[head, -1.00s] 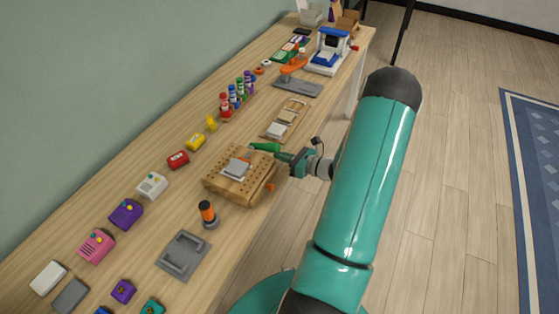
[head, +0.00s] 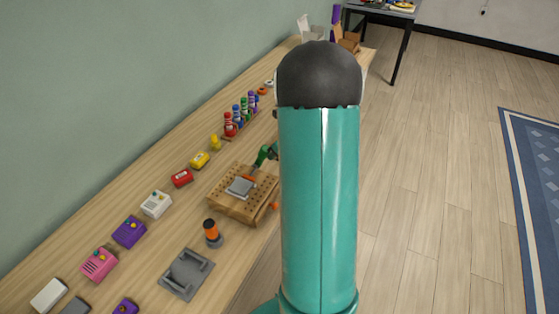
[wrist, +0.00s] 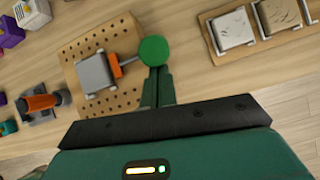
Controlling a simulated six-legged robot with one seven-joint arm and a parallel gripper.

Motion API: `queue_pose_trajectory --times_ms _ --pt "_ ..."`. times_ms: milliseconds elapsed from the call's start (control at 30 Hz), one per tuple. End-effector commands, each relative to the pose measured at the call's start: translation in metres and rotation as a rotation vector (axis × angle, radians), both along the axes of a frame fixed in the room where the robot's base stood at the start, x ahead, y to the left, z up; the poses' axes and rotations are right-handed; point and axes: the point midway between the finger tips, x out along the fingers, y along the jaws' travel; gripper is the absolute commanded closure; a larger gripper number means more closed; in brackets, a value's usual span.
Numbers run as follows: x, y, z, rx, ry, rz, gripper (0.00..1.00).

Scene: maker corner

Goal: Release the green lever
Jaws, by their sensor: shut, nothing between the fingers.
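The green lever (head: 263,155) is on a wooden pegboard block (head: 238,207) on the bench. It appears raised, with an orange part at its foot beside a grey plate (head: 240,187). In the wrist view the lever (wrist: 153,50) shows nearly end-on as a round green knob, with the grey plate (wrist: 96,73) to its left. My gripper (wrist: 157,76) is shut and empty, with its fingertips just below the knob in the picture. I cannot tell whether they touch it. In the head view my arm hides most of the gripper.
A black-and-orange knob (head: 211,232) and a grey tray (head: 186,274) stand in front of the block. A wooden board with light tiles (wrist: 277,17) lies to the right in the wrist view.

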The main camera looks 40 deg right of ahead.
Motion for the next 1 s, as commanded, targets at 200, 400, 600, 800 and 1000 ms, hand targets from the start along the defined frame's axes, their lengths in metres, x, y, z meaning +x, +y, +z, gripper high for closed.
queue_pose_trajectory --times_ms 200,400,600,800,1000 --pt "0.015 0.007 0.01 -0.05 0.135 0.005 1.0" --pt "0.024 0.01 0.015 -0.044 0.13 -0.001 1.0" --pt "0.033 0.013 0.019 -0.044 0.129 -0.002 1.0" --pt "0.038 0.015 0.021 -0.044 0.127 -0.001 1.0" --pt "0.041 0.016 0.022 -0.043 0.123 0.0 1.0"
